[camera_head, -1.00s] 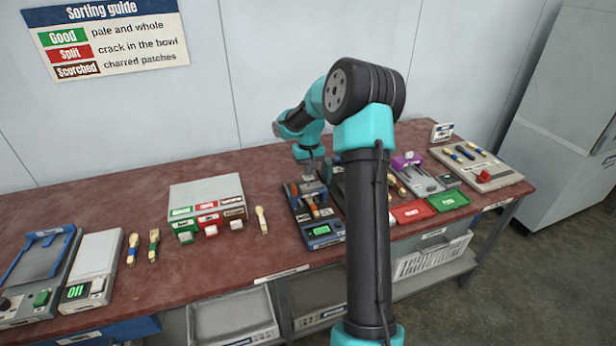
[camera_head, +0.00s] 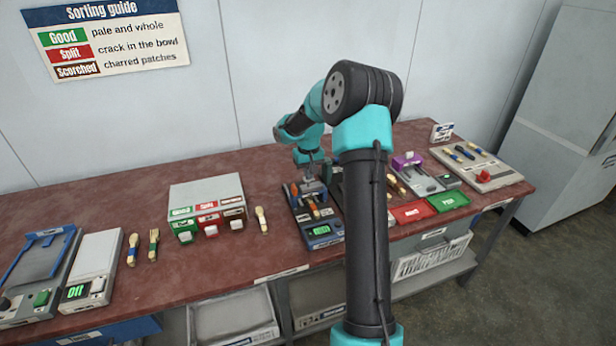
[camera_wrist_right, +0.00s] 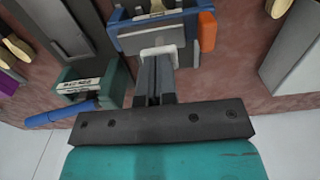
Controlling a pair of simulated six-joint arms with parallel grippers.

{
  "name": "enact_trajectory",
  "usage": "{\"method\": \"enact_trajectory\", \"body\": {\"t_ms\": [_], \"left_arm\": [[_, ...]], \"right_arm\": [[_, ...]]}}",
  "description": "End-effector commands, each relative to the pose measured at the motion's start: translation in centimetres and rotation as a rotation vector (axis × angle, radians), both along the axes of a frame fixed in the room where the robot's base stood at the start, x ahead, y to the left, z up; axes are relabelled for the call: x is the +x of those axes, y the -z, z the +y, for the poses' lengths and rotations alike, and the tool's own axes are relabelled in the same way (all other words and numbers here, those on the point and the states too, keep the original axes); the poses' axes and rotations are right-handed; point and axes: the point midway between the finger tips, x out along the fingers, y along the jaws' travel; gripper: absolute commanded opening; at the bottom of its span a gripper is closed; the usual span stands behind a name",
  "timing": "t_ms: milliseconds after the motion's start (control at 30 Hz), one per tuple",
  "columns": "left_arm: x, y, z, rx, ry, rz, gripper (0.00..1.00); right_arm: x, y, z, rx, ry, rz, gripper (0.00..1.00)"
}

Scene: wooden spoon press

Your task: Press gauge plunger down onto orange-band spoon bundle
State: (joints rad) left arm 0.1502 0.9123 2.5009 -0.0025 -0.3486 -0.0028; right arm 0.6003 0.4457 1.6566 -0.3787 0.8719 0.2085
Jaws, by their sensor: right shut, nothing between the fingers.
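The gauge (camera_head: 324,231) is a dark blue-grey unit with a lit green display, in the middle of the table. Its blue upper part with an orange piece stands under my right gripper (camera_head: 311,178). In the right wrist view, my right gripper (camera_wrist_right: 156,72) is shut and empty, with its fingertips at the pale plunger plate (camera_wrist_right: 160,54) on the blue frame (camera_wrist_right: 150,38). They look in contact, but I cannot be sure. The spoon bundle (camera_head: 315,210) lies in the gauge, mostly hidden by the frame; its band is not clear. My left gripper is out of view.
My right arm hides the table just right of the gauge.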

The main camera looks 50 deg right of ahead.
Motion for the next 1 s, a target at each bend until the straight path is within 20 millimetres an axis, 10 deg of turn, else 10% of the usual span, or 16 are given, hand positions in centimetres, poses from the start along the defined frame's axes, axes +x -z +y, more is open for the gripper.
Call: {"method": "enact_trajectory", "body": {"t_ms": [1000], "left_arm": [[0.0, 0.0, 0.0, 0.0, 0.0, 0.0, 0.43]], "right_arm": [[0.0, 0.71, 0.0, 0.001, 0.0, 0.001, 0.0]]}}
